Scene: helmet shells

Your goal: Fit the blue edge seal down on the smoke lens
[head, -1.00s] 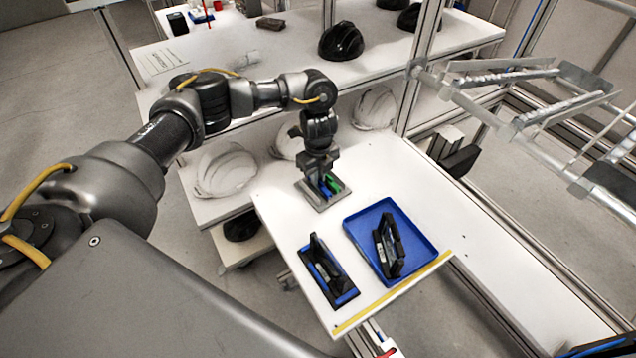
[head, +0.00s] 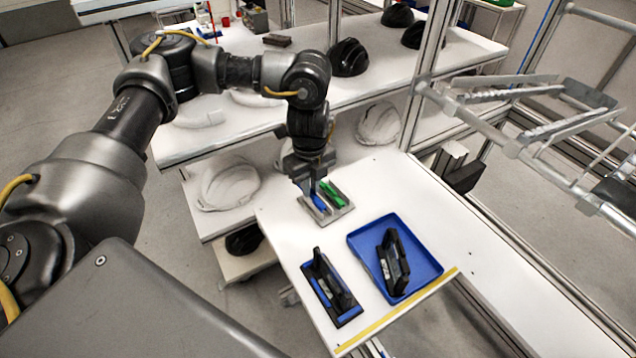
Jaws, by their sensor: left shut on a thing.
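My left gripper (head: 311,188) points down over a small grey plate (head: 341,211) on the white table. It is shut on the blue edge seal (head: 319,203), a short blue strip whose lower end shows below the fingers. I cannot tell whether the strip still touches the plate. A green strip (head: 333,194) lies on the plate beside it. A dark lens-like piece (head: 393,262) stands in the blue tray (head: 428,262). Another dark piece stands on a black base with blue strips (head: 345,316). Which is the smoke lens is too small to tell. My right gripper is out of view.
The white table (head: 390,185) is clear behind the tray, and a yellow strip (head: 400,308) marks its front edge. White helmet shells (head: 232,178) sit on a lower shelf, black ones (head: 348,58) on the bench behind. A metal frame (head: 540,95) stands at the right.

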